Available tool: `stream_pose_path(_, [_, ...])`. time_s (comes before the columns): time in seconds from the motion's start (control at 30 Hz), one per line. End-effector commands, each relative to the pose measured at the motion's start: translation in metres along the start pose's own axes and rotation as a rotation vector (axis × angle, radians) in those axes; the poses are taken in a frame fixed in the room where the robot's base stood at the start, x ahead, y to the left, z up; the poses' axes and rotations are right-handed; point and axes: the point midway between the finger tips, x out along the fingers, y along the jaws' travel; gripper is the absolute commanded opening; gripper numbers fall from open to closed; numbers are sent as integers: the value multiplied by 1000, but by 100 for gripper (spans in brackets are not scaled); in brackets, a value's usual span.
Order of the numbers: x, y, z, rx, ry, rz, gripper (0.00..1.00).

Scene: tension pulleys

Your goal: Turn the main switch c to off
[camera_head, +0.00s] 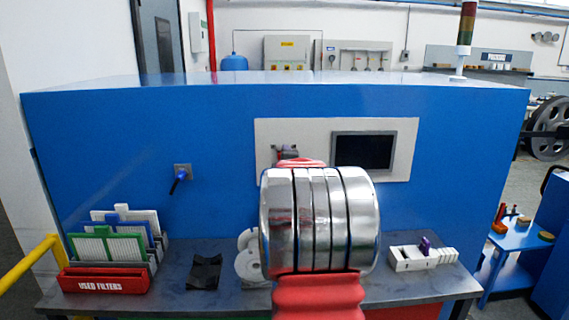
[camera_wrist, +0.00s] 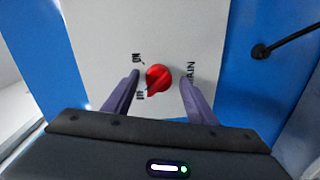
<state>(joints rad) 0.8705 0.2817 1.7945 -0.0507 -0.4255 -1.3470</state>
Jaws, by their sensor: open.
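The main switch is a red rotary knob (camera_wrist: 158,78) on a pale panel, seen in the wrist view. Black sideways lettering stands around it: small marks to its left and "MAIN", partly covered, to its right. My gripper (camera_wrist: 159,79) is open, with one purple finger on each side of the knob. Gaps show between the fingers and the knob, and I cannot tell whether the fingertips reach its depth. In the head view the pale panel (camera_head: 300,128) is on the blue machine, and my arm hides the knob.
A dark screen (camera_head: 363,151) is on the panel's right. A blue-handled part (camera_head: 178,181) sticks out at left. Below, a grey bench (camera_head: 215,250) holds a red used-filters box (camera_head: 104,281) and a white block (camera_head: 421,257). A black cable (camera_wrist: 285,42) shows at right in the wrist view.

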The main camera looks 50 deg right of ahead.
Motion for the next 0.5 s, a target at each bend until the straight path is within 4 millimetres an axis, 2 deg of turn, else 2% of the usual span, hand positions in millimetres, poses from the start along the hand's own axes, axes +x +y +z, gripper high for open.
stream_pose_path(0.27, [-13, 1, 0, 1, -1, 2, 52])
stream_pose_path(0.5, [-42, 1, 0, 0, 0, 2, 52])
